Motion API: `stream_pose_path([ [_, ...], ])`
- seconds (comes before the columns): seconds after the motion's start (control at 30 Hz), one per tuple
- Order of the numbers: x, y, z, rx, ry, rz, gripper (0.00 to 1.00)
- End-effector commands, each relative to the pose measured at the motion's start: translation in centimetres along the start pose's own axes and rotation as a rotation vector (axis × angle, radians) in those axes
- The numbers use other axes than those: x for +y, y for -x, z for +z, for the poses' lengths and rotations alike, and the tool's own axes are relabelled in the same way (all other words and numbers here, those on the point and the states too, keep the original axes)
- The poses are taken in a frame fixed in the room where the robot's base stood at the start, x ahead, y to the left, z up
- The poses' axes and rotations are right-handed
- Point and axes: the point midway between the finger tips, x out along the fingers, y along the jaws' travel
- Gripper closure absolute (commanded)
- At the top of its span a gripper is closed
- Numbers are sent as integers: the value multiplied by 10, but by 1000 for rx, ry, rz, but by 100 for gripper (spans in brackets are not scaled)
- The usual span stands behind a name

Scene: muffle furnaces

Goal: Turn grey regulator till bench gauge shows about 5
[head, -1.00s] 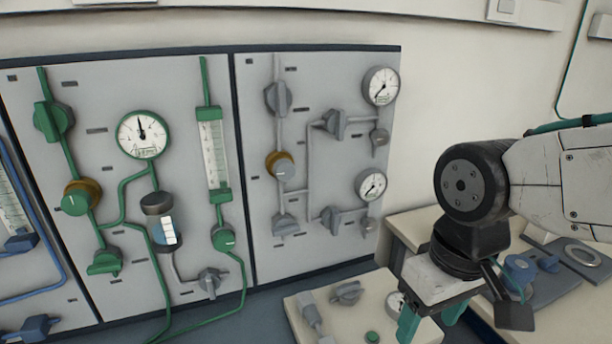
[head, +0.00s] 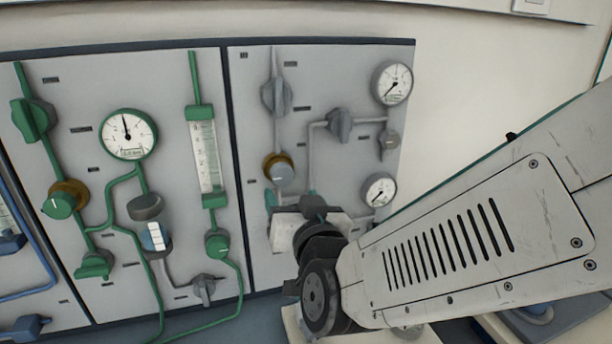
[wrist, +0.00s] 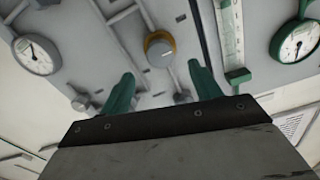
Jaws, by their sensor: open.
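The grey regulator (head: 278,170) is a round grey knob on a brass-coloured collar on the grey wall panel. It also shows in the wrist view (wrist: 160,50), just beyond and between the fingertips. My gripper (head: 292,200) is open and empty, its teal fingers just below the regulator in the head view, apart from it as far as I can tell. The grey panel carries an upper gauge (head: 392,82) and a lower gauge (head: 380,190). Both needles point to the lower left. Their labels are too small to read, so I cannot tell which is the bench gauge.
Grey valve handles (head: 277,96) and (head: 341,125) stick out near the regulator. The green panel with its gauge (head: 128,134) and green regulator (head: 61,202) stands to the left. A bench box at the bottom is mostly hidden behind my arm.

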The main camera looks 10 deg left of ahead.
Motion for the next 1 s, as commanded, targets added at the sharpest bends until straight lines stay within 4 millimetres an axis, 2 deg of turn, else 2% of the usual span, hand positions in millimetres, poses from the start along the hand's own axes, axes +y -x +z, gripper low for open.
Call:
stream_pose_path([
  [0.17,1,-15,-5,22,5,4,37],
  [0.5,2,-67,-5,20,4,2,37],
  [0.67,1,-76,-6,19,3,1,37],
  [0.9,2,-78,-6,19,3,1,37],
  [0.93,2,-78,-6,19,3,2,40],
  [1.0,2,-77,-6,19,3,2,59],
])
